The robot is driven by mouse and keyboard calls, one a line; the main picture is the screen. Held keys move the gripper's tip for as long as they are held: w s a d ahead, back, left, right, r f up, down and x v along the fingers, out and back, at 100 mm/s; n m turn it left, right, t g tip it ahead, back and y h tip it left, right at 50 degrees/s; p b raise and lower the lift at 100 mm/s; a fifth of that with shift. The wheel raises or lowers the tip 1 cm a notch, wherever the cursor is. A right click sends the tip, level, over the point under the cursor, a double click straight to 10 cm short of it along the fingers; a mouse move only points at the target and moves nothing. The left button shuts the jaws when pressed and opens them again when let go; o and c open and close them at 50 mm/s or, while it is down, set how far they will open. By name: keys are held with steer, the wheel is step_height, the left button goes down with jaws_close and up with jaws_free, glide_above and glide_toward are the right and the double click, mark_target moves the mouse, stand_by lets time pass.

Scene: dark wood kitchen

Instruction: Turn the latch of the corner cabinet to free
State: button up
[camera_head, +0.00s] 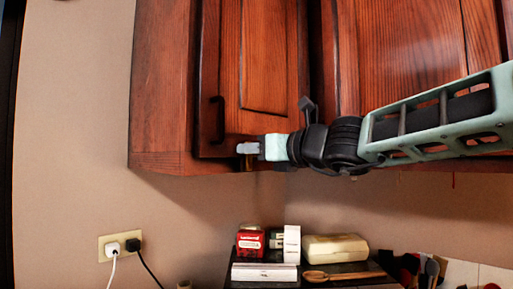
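The corner cabinet (220,60) is reddish dark wood and hangs on the wall in the upper middle of the head view. Its narrow left door has a dark vertical handle (216,118). My gripper (246,148) reaches in from the right, with its grey fingertips at the door's lower edge, to the lower right of the handle. A small brownish piece, possibly the latch (248,162), shows just under the fingertips. Most of it is hidden, so its turn position and any contact are unclear. Whether the fingers are open or shut cannot be made out.
Below the cabinet, a dark shelf or counter holds a red box (250,243), a white box (264,272), a cream case (335,248) and a wooden spoon (340,275). A wall outlet (120,245) with two plugs is at lower left.

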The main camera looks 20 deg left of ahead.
jaws_close()
steer(key=shift+s+n+b, duration=0.1)
steer(key=shift+n+b, duration=0.2)
steer(key=shift+b, duration=0.05)
steer(key=s+n+b, duration=0.1)
steer(key=n+b, duration=0.2)
steer(key=n, duration=0.1)
steer(key=s+f+n+b, duration=0.1)
steer(key=n+b, duration=0.2)
steer(key=a+f+n+b, duration=0.1)
steer(key=n+b, duration=0.2)
steer(key=n, duration=0.1)
steer(key=shift+s+a+f+n, duration=0.1)
steer(key=shift+s+f+n, duration=0.05)
steer(key=shift+s+n, duration=0.2)
steer(key=n+b, duration=0.1)
steer(key=n, duration=0.1)
steer(key=f+n+b, duration=0.1)
steer(key=n+b, duration=0.2)
steer(key=shift+s+a+f+n, duration=0.15)
steer(key=shift+s+f+n, duration=0.1)
steer(key=shift+s+n, duration=0.1)
